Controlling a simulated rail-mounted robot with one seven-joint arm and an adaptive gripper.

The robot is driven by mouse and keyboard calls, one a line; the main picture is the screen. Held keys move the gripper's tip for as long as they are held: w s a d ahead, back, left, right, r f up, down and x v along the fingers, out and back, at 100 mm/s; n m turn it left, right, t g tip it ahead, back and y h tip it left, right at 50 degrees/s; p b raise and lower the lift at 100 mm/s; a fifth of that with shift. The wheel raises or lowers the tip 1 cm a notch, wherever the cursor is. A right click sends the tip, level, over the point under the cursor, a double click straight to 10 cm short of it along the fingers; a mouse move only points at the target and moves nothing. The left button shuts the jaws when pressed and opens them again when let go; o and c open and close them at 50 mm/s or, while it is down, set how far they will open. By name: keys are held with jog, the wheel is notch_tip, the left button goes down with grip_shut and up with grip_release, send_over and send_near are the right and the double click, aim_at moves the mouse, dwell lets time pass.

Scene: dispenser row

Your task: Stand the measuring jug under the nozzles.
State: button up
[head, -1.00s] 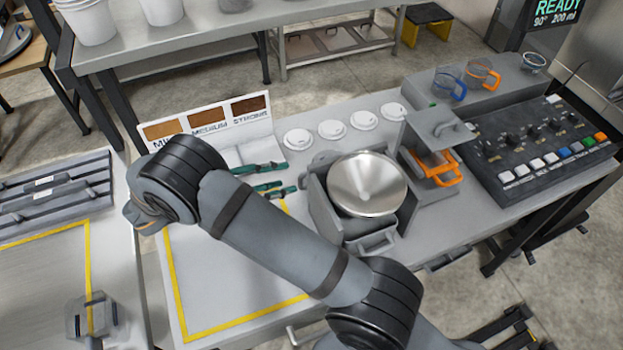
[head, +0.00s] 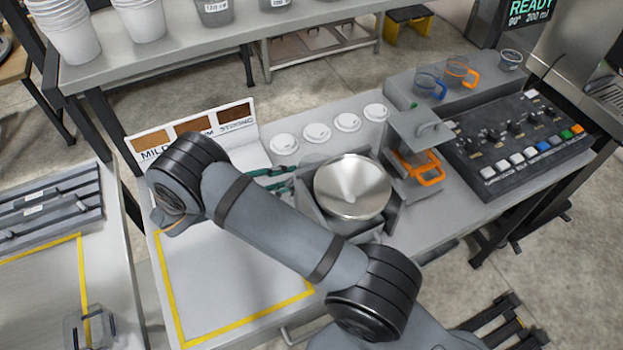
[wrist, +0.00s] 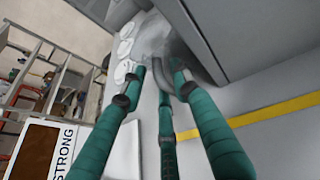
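Two clear jugs stand on the grey ledge at the back right of the head view, one with a blue handle (head: 430,85) and one with an orange handle (head: 461,71). I cannot tell which is the measuring jug. A clear vessel (head: 88,328) stands at the lower left. The dispenser (head: 604,90) is cut off at the right edge; I see no nozzles. My gripper (head: 293,179) is left of the steel bowl, far from both jugs.
The steel bowl (head: 352,186) sits in a grey holder. A stand with an orange-handled part (head: 421,168) and a button panel (head: 515,145) are to its right. Several white lids (head: 317,133) lie behind the bowl. The yellow-bordered area (head: 235,285) looks clear. A display (head: 530,10) reads READY.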

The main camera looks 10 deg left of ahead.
jog(key=c, duration=0.6)
grip_shut()
jog(key=shift+r, duration=0.1)
